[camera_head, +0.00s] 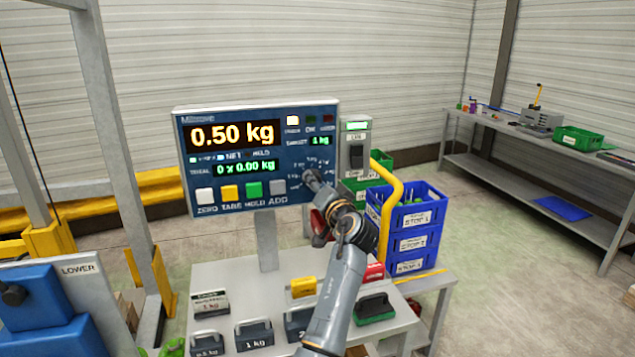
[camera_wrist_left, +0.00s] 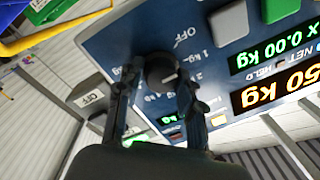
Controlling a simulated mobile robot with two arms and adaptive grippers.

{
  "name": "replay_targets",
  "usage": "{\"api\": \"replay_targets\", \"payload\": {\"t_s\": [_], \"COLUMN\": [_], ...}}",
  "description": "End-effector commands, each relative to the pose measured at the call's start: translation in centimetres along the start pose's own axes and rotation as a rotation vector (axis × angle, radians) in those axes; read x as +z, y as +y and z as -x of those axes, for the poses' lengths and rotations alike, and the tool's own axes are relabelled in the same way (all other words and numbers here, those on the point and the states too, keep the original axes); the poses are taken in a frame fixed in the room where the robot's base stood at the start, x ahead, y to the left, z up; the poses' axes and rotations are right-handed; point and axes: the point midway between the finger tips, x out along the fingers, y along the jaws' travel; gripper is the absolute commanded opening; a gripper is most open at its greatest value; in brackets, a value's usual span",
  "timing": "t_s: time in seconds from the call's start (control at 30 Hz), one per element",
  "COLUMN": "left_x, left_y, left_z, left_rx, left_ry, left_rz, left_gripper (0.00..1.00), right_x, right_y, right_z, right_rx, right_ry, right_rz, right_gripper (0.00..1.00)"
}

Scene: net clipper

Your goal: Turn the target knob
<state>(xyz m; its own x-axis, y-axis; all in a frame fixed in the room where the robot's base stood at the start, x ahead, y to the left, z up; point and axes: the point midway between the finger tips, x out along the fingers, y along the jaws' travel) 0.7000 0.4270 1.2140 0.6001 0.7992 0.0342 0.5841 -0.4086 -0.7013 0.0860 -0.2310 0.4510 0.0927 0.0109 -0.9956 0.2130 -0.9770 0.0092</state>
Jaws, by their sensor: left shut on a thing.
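The target knob (camera_wrist_left: 160,70) is a dark round dial with a pale pointer line on the blue panel of the scale display (camera_head: 203,110). Labels such as OFF, 1 kg and 2 stand around it. My left gripper (camera_wrist_left: 158,88) has one finger on each side of the knob and is shut on it; the finger pads partly hide its edges. In the head view my left gripper (camera_head: 313,181) reaches the lower right of the panel and covers the knob. The display reads 0.50 kg, target 1 kg. My right gripper is not in view.
ZERO, TARE, HOLD and ADD buttons (camera_head: 229,192) line the panel's lower edge. A small switch box (camera_head: 356,145) stands right of it. Weights (camera_head: 254,333) sit on the table below. Blue crates (camera_head: 412,242) and a yellow rail (camera_head: 389,203) stand at the right.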

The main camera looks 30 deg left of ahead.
Motion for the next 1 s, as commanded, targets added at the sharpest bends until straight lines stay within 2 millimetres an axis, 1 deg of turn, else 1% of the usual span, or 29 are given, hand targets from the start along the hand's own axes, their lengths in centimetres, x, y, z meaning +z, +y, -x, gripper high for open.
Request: {"api": "replay_targets", "payload": {"t_s": [0.03, 0.33, 0.87, 0.9, 1.0], "left_x": [-0.21, -0.26, -0.39, -0.4, -0.38], "left_y": [-0.55, -0.59, -0.73, -0.75, -0.72], "left_z": [-0.16, -0.17, -0.19, -0.19, -0.19], "left_rx": [-0.009, -0.013, -0.017, -0.017, -0.017], "left_ry": [0.005, 0.014, 0.02, 0.02, 0.02], "left_rz": [-0.029, -0.152, -0.179, -0.179, -0.179], "left_gripper": [0.06, 0.06, 0.06, 0.39, 0.57], "right_x": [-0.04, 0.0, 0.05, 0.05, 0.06], "right_y": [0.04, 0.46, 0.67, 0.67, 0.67], "right_z": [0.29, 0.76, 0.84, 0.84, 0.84], "right_rx": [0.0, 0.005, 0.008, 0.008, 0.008], "right_ry": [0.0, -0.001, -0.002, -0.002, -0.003], "right_rz": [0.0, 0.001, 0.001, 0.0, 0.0], "right_gripper": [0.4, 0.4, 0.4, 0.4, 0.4]}}
